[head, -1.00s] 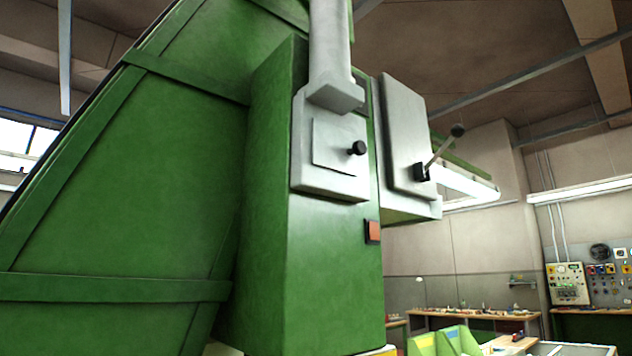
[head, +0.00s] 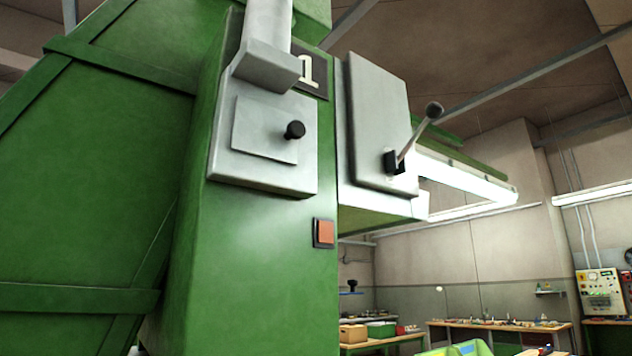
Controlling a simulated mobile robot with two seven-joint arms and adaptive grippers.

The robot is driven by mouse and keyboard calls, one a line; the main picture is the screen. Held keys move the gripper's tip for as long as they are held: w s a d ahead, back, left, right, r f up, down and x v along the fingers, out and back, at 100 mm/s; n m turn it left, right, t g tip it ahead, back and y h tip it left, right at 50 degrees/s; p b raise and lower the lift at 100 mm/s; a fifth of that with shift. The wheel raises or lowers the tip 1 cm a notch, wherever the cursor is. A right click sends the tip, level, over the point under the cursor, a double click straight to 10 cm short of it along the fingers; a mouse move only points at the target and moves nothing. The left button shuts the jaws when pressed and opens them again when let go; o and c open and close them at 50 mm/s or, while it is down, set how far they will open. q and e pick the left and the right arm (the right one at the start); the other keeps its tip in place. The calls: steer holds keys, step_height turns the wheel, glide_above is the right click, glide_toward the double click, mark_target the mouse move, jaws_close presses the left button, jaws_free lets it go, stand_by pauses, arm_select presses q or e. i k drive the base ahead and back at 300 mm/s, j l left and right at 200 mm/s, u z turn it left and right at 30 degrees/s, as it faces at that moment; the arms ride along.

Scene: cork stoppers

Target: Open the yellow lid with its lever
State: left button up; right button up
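No yellow lid shows in the head view. A lever (head: 417,133) with a dark ball knob sticks out up and to the right from a grey box (head: 375,115) on the side of a green machine (head: 255,265). I cannot tell whether this lever belongs to the lid. Neither of my grippers is in view.
The green machine fills the left and middle close in front. Its front carries a grey housing (head: 225,160) with a black knob (head: 294,130), and an orange button (head: 325,233). Workbenches (head: 500,328) and a control panel (head: 600,290) stand farther back on the right.

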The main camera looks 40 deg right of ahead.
mark_target(433, 109)
steer(key=l, duration=0.55)
steer(key=k+l+u, duration=0.1)
steer(key=l, duration=0.4)
steer(key=k+l, duration=0.15)
steer(key=l, duration=0.9)
steer(key=k+l+u, duration=0.1)
steer(key=l, duration=0.4)
steer(key=k+l, duration=0.15)
steer(key=l, duration=0.4)
steer(key=k+l+u, duration=0.1)
steer(key=l, duration=0.4)
steer(key=k+l, duration=0.15)
steer(key=l, duration=0.35)
